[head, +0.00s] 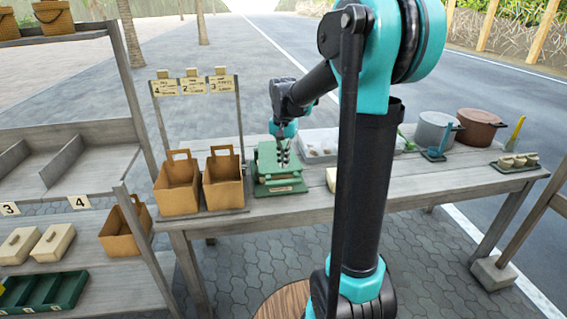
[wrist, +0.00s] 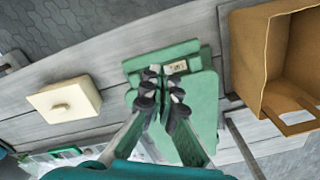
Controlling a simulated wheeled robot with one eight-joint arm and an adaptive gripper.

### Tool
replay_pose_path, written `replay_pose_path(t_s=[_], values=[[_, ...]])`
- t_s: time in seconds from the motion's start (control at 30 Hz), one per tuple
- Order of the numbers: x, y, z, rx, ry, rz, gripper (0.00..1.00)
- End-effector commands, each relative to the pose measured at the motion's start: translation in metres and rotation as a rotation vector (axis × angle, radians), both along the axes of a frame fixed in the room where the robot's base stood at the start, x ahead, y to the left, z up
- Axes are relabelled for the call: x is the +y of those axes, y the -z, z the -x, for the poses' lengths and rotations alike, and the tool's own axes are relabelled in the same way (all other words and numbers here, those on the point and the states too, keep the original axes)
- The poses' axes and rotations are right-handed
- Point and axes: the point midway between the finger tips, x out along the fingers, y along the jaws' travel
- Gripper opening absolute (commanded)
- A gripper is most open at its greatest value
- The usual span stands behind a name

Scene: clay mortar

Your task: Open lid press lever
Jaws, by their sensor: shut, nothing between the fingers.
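The green press (head: 280,184) stands on the wooden table, to the right of the paper bags. It has a flat green top and a small label on its front. In the wrist view the press (wrist: 203,95) lies under my fingers, with a raised green bar and a pale label near its edge. My gripper (head: 283,160) points down over the press. In the wrist view my gripper (wrist: 165,72) is shut with nothing between its dark fingertips, close over the bar. I cannot tell whether the fingertips touch it. My fingers hide part of the press and lever area.
Two brown paper bags (head: 179,188) stand left of the press; one bag (wrist: 276,65) shows at right in the wrist view. A cream lidded block (wrist: 66,98) sits on the press's other side. A white tray (head: 318,134) lies behind. Pots (head: 434,131) stand farther right.

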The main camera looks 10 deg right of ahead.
Motion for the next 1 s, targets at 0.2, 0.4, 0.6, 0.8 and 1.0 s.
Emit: replay_pose_path(t_s=[0.2,0.4,0.6,0.8,1.0], values=[[0.0,-0.007,-0.001,-0.001,0.069,0.0,0.22],[0.002,-0.043,-0.003,-0.004,0.42,-0.001,0.4],[0.003,-0.081,-0.001,-0.007,0.808,-0.003,0.4],[0.003,-0.101,0.001,-0.008,1.018,-0.004,0.4],[0.003,-0.092,0.0,-0.009,1.051,-0.005,0.4]])
